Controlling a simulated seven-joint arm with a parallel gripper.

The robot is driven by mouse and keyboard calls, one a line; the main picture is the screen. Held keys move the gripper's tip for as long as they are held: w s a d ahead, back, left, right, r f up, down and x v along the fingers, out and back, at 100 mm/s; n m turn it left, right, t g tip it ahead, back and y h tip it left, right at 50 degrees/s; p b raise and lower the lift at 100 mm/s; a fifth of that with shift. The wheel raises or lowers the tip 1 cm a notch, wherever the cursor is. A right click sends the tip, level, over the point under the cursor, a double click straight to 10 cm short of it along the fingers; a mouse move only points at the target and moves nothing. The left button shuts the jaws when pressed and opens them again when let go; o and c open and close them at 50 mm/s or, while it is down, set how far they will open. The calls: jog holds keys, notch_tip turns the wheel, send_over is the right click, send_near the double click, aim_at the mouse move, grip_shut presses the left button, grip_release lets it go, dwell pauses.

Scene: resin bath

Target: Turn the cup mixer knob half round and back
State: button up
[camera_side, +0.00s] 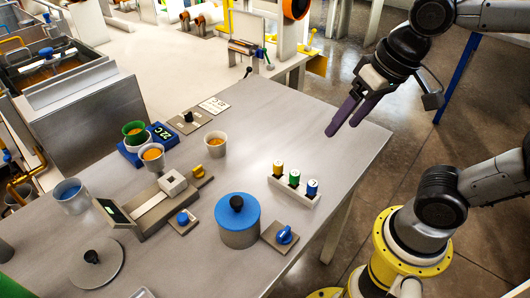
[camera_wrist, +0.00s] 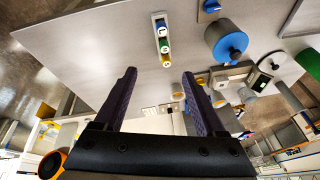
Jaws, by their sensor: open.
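My gripper (camera_side: 342,128) is open and empty, high over the table's right corner in the side view. Its two purple fingers stand apart in the wrist view (camera_wrist: 158,80). Several knobs show on the table, and I cannot tell for certain which is the cup mixer's. A blue knob (camera_side: 285,235) sits on a grey plate beside the blue-lidded pot (camera_side: 238,222). Another blue knob (camera_side: 183,217) and a yellow knob (camera_side: 216,146) sit by a long grey device (camera_side: 152,209). A black knob (camera_side: 188,117) sits on a back panel. My gripper is well away from all of them.
A rack of capped vials (camera_side: 294,185) stands between my gripper and the pot. White cups (camera_side: 215,146) with orange contents stand near a blue display unit (camera_side: 160,133). A round lid (camera_side: 96,263) lies front left. The table (camera_side: 290,125) is clear at its back right.

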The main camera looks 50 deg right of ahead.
jog(key=s+d, duration=0.1)
jog(key=s+d+f+n+t, duration=0.1)
jog(key=s+d+f+n, duration=0.1)
jog(key=s, duration=0.1)
jog(key=shift+t+h, duration=0.3)
jog(key=shift+w+n, duration=0.1)
jog(key=shift+n, duration=0.3)
jog(key=shift+c, duration=2.4)
jog(key=r+m, duration=0.2)
jog(key=m, duration=0.6)
jog(key=m+g+h, duration=0.3)
jog(key=m+g, duration=0.2)
jog(key=m, duration=0.7)
send_over(284, 232)
jog(key=w+d, duration=0.2)
jog(key=w, duration=0.1)
notch_tip(284, 232, down, 2)
jog(key=s+a+f+n+h, duration=0.25)
jog(key=a+f, duration=0.25)
jog(key=a, duration=0.3)
jog(key=shift+y, duration=0.45)
jog(key=x, duration=0.9)
jog(key=s+x, duration=0.1)
jog(key=x, duration=0.4)
jog(key=shift+s, duration=0.1)
